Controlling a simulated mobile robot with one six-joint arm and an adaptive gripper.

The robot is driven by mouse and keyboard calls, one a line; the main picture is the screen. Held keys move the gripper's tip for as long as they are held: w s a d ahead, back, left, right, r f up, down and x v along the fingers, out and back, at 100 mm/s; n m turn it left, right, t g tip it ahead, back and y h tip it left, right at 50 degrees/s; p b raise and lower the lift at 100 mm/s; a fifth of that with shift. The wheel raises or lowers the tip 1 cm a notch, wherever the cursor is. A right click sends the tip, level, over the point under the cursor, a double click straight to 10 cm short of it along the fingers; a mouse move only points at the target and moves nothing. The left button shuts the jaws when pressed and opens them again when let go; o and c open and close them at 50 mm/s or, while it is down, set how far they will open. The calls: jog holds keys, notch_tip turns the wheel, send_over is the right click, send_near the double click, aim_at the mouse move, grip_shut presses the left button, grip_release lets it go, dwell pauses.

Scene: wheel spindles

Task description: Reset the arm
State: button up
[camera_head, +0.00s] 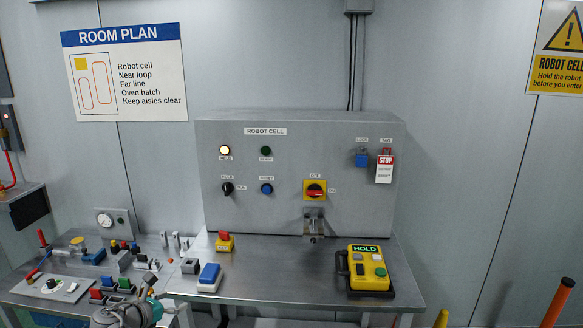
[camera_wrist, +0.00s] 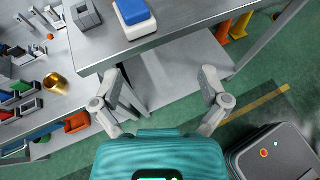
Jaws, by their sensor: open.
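My gripper (camera_wrist: 160,76) shows in the wrist view with its two grey fingers spread wide and nothing between them. In the head view, part of my arm (camera_head: 128,314) shows at the bottom left, in front of the two benches. The fingers cannot be made out there.
The table (camera_head: 285,285) carries a blue-and-white block (camera_head: 209,277), a red-and-yellow button (camera_head: 225,242) and a yellow HOLD pendant (camera_head: 369,270). The robot cell panel (camera_head: 285,160) stands behind. A cluttered bench (camera_head: 30,293) is at left. Green floor (camera_wrist: 275,82) shows at right.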

jog(key=w+d+f+m+g, duration=0.1)
jog(key=d+f+m+g, duration=0.3)
jog(key=d, duration=0.6)
jog(key=w+d+f+m+g, duration=0.1)
jog(key=d+m, duration=0.5)
jog(key=d, duration=0.3)
jog(key=w+d+f+m+g, duration=0.1)
jog(key=d+f+m+g, duration=0.25)
jog(key=d, duration=0.65)
jog(key=s+d+f+m+g+y, duration=0.1)
jog(key=s+d+m+g+y, duration=0.1)
jog(key=s+d+m, duration=0.3)
jog(key=s+d+f+m+g+y, duration=0.1)
jog(key=s+d+m+y, duration=0.3)
jog(key=d+m, duration=0.8)
jog(key=shift+s+d+f+g, duration=0.35)
jog(key=shift+s+d+f, duration=0.2)
jog(key=shift+d, duration=0.6)
